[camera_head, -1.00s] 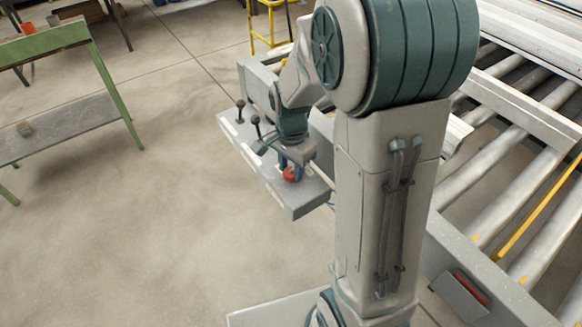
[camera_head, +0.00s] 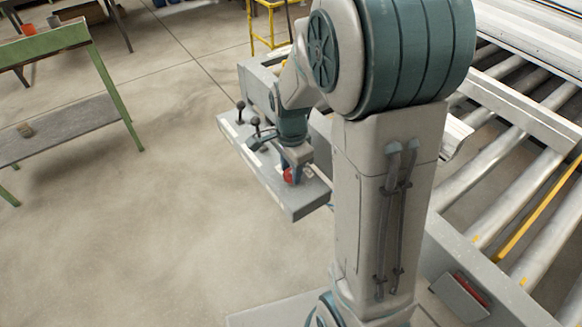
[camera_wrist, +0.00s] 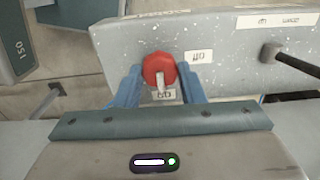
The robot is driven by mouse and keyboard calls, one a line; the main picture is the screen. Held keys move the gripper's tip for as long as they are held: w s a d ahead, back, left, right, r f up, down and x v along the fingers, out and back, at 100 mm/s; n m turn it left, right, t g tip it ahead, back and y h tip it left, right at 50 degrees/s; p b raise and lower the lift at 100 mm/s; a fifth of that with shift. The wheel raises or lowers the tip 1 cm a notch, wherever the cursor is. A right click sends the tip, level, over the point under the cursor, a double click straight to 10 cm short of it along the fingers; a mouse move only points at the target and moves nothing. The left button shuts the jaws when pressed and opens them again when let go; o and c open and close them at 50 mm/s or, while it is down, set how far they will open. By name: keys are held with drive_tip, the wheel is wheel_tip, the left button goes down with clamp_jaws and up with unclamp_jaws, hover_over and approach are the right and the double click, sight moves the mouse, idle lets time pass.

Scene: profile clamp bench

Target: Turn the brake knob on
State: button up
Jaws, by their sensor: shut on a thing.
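The red brake knob (camera_wrist: 158,66) is on the grey panel (camera_wrist: 225,30), with a pale pointer mark facing toward the bottom of the wrist view. My gripper (camera_wrist: 160,72) has its two blue fingers on either side of the knob and is shut on it. One small white label (camera_wrist: 199,57) is right of the knob; another (camera_wrist: 165,95) is just below it by the pointer. Their words are too small and turned to read surely. In the head view the knob (camera_head: 289,176) shows red under my gripper (camera_head: 292,170), partly hidden by it.
Two black-knobbed levers (camera_head: 248,119) stand on the panel left of my gripper; a dark lever knob (camera_wrist: 271,53) shows in the wrist view. A roller conveyor (camera_head: 510,150) lies at right. A green-legged bench (camera_head: 60,125) stands at left. The floor between is clear.

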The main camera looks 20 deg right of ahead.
sight(291, 172)
drive_tip(key=o, duration=1)
drive_tip(key=shift+r, duration=0.1)
wheel_tip(291, 172, up, 14)
drive_tip(key=shift+f, duration=0.2)
drive_tip(key=s+n+t, duration=0.1)
drive_tip(key=s+n, duration=0.3)
drive_tip(key=n, duration=0.1)
drive_tip(key=s+f+n+t, duration=0.1)
drive_tip(key=s+n, duration=0.3)
drive_tip(key=s, duration=0.1)
drive_tip(key=s+f+n+t, duration=0.1)
drive_tip(key=s+n, duration=0.4)
drive_tip(key=shift+s+f+n, duration=0.15)
drive_tip(key=shift+n, duration=0.15)
